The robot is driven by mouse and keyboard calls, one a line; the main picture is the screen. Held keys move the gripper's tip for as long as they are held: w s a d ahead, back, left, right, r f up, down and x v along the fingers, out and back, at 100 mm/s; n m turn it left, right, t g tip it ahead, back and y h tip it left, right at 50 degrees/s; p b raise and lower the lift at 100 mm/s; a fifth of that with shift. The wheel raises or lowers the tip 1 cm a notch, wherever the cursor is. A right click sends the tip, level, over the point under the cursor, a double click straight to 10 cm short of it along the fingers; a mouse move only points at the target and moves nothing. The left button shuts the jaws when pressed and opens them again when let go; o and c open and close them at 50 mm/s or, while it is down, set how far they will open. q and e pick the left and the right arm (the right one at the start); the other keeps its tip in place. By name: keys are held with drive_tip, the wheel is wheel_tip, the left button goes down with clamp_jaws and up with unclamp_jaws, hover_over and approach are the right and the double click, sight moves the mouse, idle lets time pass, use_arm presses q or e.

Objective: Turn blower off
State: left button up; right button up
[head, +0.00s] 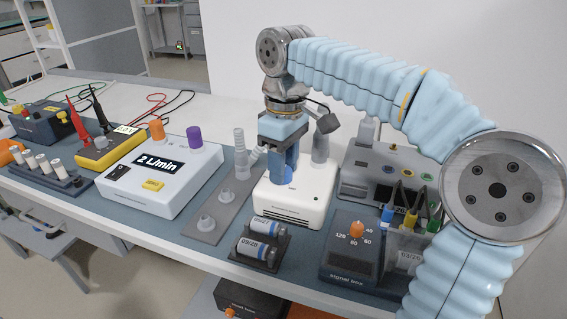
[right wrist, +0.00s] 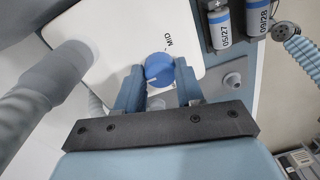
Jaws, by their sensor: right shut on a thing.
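The blower is a white box (head: 312,205) on the bench mat, in the middle of the head view. It also fills the upper part of the right wrist view (right wrist: 110,45). Its blue knob (right wrist: 159,68) sits on the top face, with the mark "MID" printed beside it. My right gripper (head: 285,172) reaches down over the blower from above. In the right wrist view its two blue fingers (right wrist: 160,85) are shut on the knob, one on each side. In the head view the fingers partly hide the knob. My left gripper is not in view.
Grey hose fittings (head: 320,148) rise behind and beside the blower. Two cylinders (head: 258,248) lie in a holder in front. A signal box (head: 350,250) stands to the right, a flow meter reading "2 L/min" (head: 158,175) to the left. A grey plate (head: 208,222) lies between.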

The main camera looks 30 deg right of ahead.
idle(0.3)
drive_tip(key=o, duration=1)
drive_tip(key=shift+o, duration=0.2)
wheel_tip(320, 180, up, 7)
drive_tip(key=shift+w+d+r, duration=0.1)
drive_tip(key=shift+d+r, duration=0.05)
drive_tip(key=shift+r, duration=0.15)
